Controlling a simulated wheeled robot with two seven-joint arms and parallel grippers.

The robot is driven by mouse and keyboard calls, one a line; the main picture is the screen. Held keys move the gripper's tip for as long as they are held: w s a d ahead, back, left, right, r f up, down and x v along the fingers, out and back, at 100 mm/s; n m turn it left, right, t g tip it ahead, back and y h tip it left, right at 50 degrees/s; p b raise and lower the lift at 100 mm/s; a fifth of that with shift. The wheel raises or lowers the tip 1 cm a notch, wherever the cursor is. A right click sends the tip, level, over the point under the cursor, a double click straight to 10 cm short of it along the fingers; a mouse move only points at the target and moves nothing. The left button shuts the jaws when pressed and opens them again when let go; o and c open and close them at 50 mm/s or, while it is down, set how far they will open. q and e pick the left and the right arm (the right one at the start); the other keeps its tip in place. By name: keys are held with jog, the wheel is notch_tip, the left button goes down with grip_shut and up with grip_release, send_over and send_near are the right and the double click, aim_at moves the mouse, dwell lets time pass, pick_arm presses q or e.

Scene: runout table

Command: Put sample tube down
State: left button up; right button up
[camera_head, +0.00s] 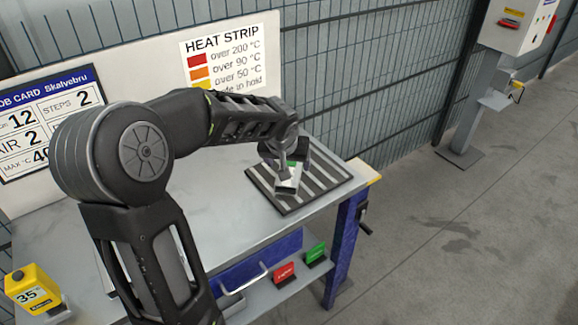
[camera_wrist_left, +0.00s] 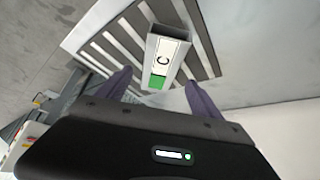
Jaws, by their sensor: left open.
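The sample tube (camera_wrist_left: 181,62) is a grey square-section piece with a white label marked C and a green band. It is at the striped dark and light rack (camera_wrist_left: 208,62) on the table; I cannot tell whether it lies flat or tilts. In the head view the tube (camera_head: 288,185) shows just below my left gripper (camera_head: 284,160), over the rack (camera_head: 321,184). In the left wrist view my left gripper (camera_wrist_left: 158,88) is open, its two fingers apart on either side of the tube's near, green end. Contact cannot be seen. My right gripper is not in view.
The grey table (camera_head: 215,195) is mostly clear left of the rack, with its right edge close by. A back panel with a heat strip chart (camera_head: 228,58) and a mesh fence (camera_head: 370,80) stand behind. Red and green blocks sit on the lower shelf.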

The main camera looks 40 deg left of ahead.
pick_arm(q)
jog(key=v, duration=0.8)
jog(key=shift+f, duration=0.1)
dwell(0.5)
